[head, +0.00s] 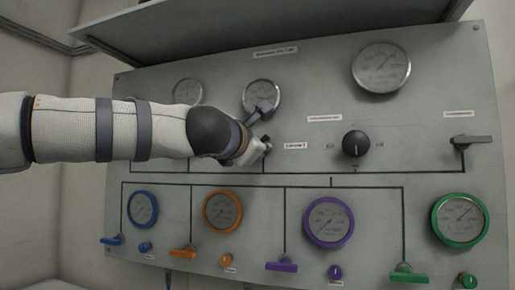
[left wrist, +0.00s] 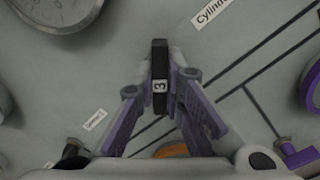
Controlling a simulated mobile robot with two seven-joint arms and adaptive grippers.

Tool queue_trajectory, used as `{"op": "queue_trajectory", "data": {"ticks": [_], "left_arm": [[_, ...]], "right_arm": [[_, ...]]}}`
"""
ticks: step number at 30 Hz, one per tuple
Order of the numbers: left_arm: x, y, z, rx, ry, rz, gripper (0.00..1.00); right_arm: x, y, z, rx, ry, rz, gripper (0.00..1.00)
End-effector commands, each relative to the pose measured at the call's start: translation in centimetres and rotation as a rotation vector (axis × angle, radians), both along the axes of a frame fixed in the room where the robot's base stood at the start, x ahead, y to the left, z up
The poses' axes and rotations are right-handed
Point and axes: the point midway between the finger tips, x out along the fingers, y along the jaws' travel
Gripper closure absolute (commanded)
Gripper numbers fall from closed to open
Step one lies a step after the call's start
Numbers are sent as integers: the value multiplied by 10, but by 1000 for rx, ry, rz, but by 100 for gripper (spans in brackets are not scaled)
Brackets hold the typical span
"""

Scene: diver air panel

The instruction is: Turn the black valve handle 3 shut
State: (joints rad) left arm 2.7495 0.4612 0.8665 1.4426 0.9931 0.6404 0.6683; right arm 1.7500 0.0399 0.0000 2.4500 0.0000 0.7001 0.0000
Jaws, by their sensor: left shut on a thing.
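In the head view my left gripper (head: 263,131) is at the panel, just below the middle upper gauge (head: 262,94). There the gripper and wrist hide most or all of the handle. My right gripper is in neither view.
The grey panel (head: 300,75) also carries a round black knob (head: 356,144) and another black lever (head: 470,140) to the right. Below are coloured gauges and handles, including orange (head: 183,251), purple (head: 281,266) and green (head: 409,274). A shelf-like hood (head: 250,30) overhangs the top.

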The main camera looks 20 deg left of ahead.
Motion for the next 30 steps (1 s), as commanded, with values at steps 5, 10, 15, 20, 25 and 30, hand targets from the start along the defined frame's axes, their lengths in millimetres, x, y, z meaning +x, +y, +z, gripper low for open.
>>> {"op": "queue_trajectory", "data": {"ticks": [5,10,15,20,25,30], "left_arm": [[0,1,1,167,-8,2,100],[0,1,1,328,-13,1,100],[0,1,1,477,-18,1,100],[0,1,2,598,-22,1,100],[0,1,2,698,-25,1,100],[0,1,2,762,-28,2,100]], "right_arm": [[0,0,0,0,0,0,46],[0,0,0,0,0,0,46],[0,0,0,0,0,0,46],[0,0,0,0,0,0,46],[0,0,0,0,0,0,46],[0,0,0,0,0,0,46]]}}
